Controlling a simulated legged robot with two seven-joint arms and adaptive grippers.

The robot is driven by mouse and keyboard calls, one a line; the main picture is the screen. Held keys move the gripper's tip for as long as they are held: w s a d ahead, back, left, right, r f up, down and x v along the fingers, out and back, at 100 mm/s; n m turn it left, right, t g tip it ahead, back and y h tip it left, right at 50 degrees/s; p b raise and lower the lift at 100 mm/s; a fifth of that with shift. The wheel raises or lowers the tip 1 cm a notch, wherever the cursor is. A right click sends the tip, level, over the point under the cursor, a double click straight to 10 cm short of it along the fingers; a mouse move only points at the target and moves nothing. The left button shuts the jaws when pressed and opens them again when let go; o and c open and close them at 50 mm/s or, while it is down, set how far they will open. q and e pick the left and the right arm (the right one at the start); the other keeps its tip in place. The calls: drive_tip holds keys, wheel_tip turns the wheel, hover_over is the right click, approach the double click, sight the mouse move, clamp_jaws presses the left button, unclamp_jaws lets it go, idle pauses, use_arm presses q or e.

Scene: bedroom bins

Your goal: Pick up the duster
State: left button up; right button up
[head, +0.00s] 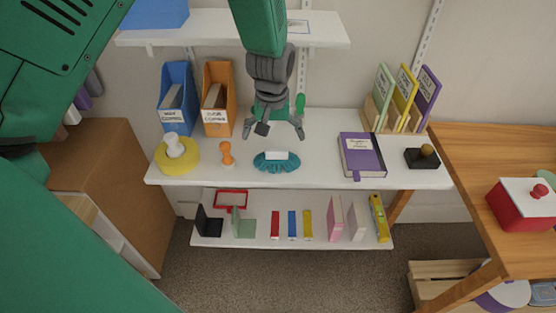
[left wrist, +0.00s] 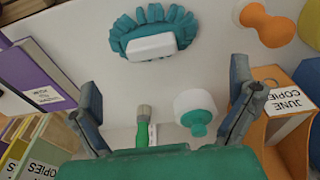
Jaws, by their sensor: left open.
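The duster (head: 277,163), a teal fringed pad with a white block on top, lies on the middle shelf near its front edge. It also shows at the top of the left wrist view (left wrist: 152,46). My left gripper (head: 281,130) is open and empty above the shelf, just behind the duster in the head view. In the left wrist view its two spread fingers (left wrist: 165,95) stand apart, with the duster beyond their tips and not between them. My right gripper is in neither view.
A green-handled brush (left wrist: 143,125) and a white, teal-topped object (left wrist: 195,112) are close to the fingers. An orange stamp-like object (head: 226,153) stands left of the duster, a purple book (head: 361,155) right. Orange (head: 217,98) and blue (head: 176,98) file holders stand behind. An upper shelf (head: 330,28) overhangs.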

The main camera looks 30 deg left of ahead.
sight(279, 152)
use_arm(q)
drive_tip(key=shift+w+f, duration=0.1)
drive_tip(key=shift+f, duration=0.7)
drive_tip(key=shift+d+f, duration=0.3)
drive_tip(key=shift+f, duration=0.05)
drive_tip(key=f, duration=0.1)
drive_tip(key=d+f, duration=0.1)
drive_tip(key=f, duration=0.1)
drive_tip(key=shift+f+b, duration=0.15)
drive_tip(key=shift+b, duration=0.2)
drive_tip(key=shift+w+a+f, duration=0.1)
drive_tip(key=shift+a+f, duration=0.25)
drive_tip(key=shift+f, duration=0.45)
drive_tip(key=shift+a+f, duration=0.1)
drive_tip(key=shift+a, duration=0.25)
drive_tip(key=shift+c, duration=0.5)
drive_tip(key=c, duration=0.7)
drive_tip(key=shift+d, duration=0.25)
drive_tip(key=shift+c, duration=0.8)
drive_tip(key=shift+d, duration=0.25)
drive_tip(key=r, duration=0.6)
drive_tip(key=r+p, duration=0.1)
drive_tip(key=r, duration=0.2)
drive_tip(key=shift+a+r, duration=0.25)
drive_tip(key=shift+d+r, duration=0.2)
drive_tip(key=shift+r, duration=0.2)
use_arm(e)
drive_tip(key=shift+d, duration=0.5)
